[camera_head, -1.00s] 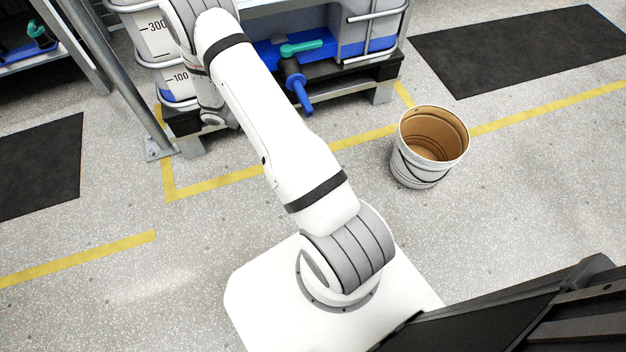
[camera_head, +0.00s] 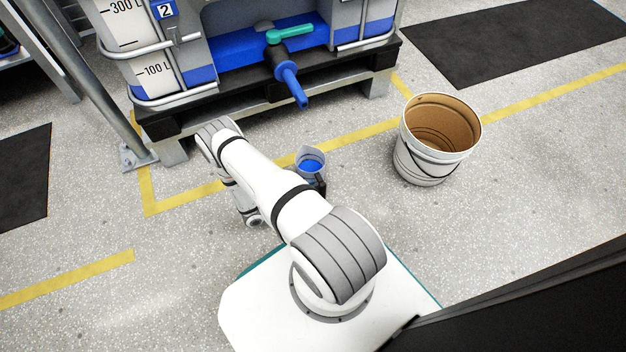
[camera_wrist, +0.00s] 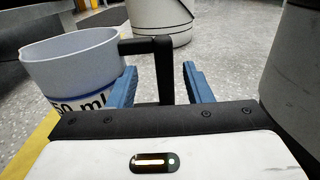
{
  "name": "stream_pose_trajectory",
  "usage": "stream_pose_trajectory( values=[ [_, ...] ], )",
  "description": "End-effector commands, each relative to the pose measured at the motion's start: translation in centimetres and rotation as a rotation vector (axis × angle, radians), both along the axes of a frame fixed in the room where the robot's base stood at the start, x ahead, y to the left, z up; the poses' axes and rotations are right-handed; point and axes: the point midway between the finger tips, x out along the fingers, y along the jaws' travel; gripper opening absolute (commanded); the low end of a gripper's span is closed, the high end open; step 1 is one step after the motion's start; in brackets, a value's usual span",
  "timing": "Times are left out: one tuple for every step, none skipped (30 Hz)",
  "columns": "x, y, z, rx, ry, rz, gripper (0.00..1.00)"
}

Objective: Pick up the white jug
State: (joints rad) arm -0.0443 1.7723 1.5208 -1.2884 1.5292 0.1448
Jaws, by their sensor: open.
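The white jug (camera_wrist: 70,62) stands at the left of the wrist view, with a dark band, "50 ml" lettering and a black handle (camera_wrist: 165,80). My gripper (camera_wrist: 158,70) is open. Whether a finger touches the handle is unclear. In the head view the jug (camera_head: 312,157) shows just beyond my arm, with blue inside; its lower part and most of the gripper are hidden.
A white bucket (camera_head: 421,165), brown inside, stands on the floor to the right of the jug. A black pallet (camera_head: 210,115) carries a tank with a blue spout (camera_head: 290,85) and teal lever behind. Yellow floor lines (camera_head: 360,137) run nearby. The floor between jug and bucket is clear.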

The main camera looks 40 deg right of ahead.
Motion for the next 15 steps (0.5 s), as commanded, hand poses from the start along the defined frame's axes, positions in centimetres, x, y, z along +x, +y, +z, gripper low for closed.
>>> stream_pose_trajectory(
  values=[
    [-0.2,-0.6,-0.1,0.000,0.001,-0.003,0.45],
    [-0.3,-0.9,-0.1,0.000,0.001,-0.004,0.45],
    [-0.4,-1.3,-0.1,0.000,0.000,-0.002,0.45],
    [-0.5,-1.6,-0.2,0.000,0.000,-0.002,0.45],
    [-0.7,-1.9,-0.2,0.000,0.001,-0.004,0.45],
    [-0.9,-2.4,-0.3,0.000,0.001,-0.003,0.45],
    [-1.1,-2.8,-0.3,0.001,0.001,-0.004,0.45],
    [-1.3,-3.3,-0.3,0.000,0.001,-0.005,0.45],
    [-1.5,-3.9,-0.4,0.001,0.000,-0.004,0.45],
    [-1.7,-4.3,-0.3,0.001,0.000,-0.005,0.45],
    [-1.7,-4.6,-0.2,0.001,0.000,-0.003,0.45],
    [-1.8,-5.1,-0.2,0.001,0.000,-0.003,0.45],
    [-1.9,-5.4,-0.1,0.000,0.000,-0.003,0.45],
    [-1.9,-5.6,-0.1,0.001,-0.001,-0.001,0.45],
    [-1.9,-5.8,-0.1,0.001,-0.001,0.000,0.45]
  ],
)
